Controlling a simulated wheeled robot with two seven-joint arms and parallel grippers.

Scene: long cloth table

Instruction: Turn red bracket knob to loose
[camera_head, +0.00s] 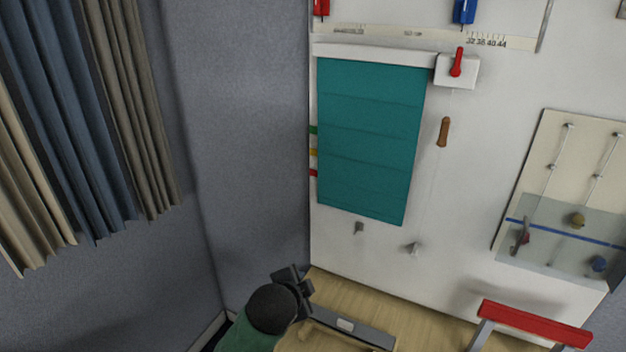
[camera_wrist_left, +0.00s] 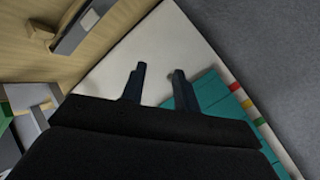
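A red knob (camera_head: 457,62) with an upright lever sits on a white bracket (camera_head: 470,76) at the right end of the white rail (camera_head: 370,54) above a teal blind (camera_head: 370,140). Another red piece (camera_head: 321,7) and a blue piece (camera_head: 464,10) are at the top edge of the head view, partly cut off. My left gripper (camera_head: 300,284) is low in front of the wall, well below and left of the red knob. In the left wrist view its fingers (camera_wrist_left: 158,84) are apart with nothing between them. My right gripper is not in view.
A brown wooden handle (camera_head: 443,132) hangs below the bracket, and small hooks (camera_head: 413,248) sit lower on the white wall. Curtains (camera_head: 90,110) hang at left. A board with cords (camera_head: 570,170) and a red-topped stand (camera_head: 535,325) are at right.

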